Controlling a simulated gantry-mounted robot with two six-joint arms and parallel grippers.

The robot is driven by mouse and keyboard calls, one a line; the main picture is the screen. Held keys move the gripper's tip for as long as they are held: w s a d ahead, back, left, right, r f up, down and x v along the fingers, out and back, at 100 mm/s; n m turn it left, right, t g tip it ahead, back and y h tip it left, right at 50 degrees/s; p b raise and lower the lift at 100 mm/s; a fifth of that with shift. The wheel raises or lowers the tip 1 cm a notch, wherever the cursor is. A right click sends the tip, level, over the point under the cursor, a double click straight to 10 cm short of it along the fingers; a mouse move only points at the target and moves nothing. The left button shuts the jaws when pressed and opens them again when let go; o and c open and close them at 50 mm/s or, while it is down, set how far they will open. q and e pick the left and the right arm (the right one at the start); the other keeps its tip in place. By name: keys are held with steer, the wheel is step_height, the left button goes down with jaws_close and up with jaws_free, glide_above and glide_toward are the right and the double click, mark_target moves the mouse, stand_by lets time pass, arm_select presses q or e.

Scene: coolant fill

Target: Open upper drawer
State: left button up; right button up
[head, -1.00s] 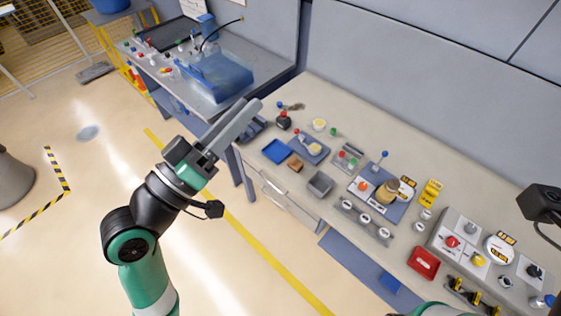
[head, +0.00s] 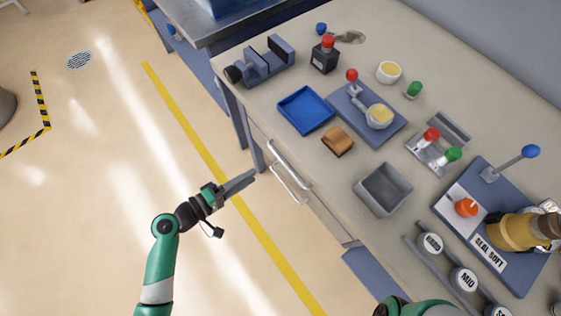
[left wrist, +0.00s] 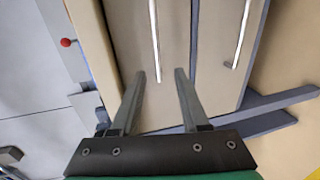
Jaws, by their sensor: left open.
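The upper drawer (head: 265,148) is in the front of the bench, just under its top, and looks shut. Its silver bar handle (head: 290,163) shows in the head view, with the lower drawer's handle (head: 288,186) below it. My left gripper (head: 252,176) is open and empty, in front of the drawers near the handles. In the left wrist view the upper handle (left wrist: 155,40) appears between the open fingers (left wrist: 160,76), its end near the fingertips; contact cannot be told. The lower handle (left wrist: 238,38) lies to the right. My right gripper is out of view.
The bench top carries a blue tray (head: 305,110), a grey bin (head: 384,189), a grey-blue fixture (head: 262,62) and several knobbed devices. A bench leg (head: 240,130) stands left of the drawers. The floor in front is open, with a yellow line (head: 220,180).

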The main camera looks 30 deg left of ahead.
mark_target(279, 157)
arm_select(q)
steer(key=b+x, duration=0.1)
steer(key=x, duration=0.3)
steer(key=b+x, duration=0.1)
steer(key=x, duration=0.3)
steer(key=b+x, duration=0.1)
steer(key=x, duration=0.3)
steer(key=shift+w+a+r, duration=0.15)
steer(key=shift+r, duration=0.15)
jaws_close()
stand_by(0.8)
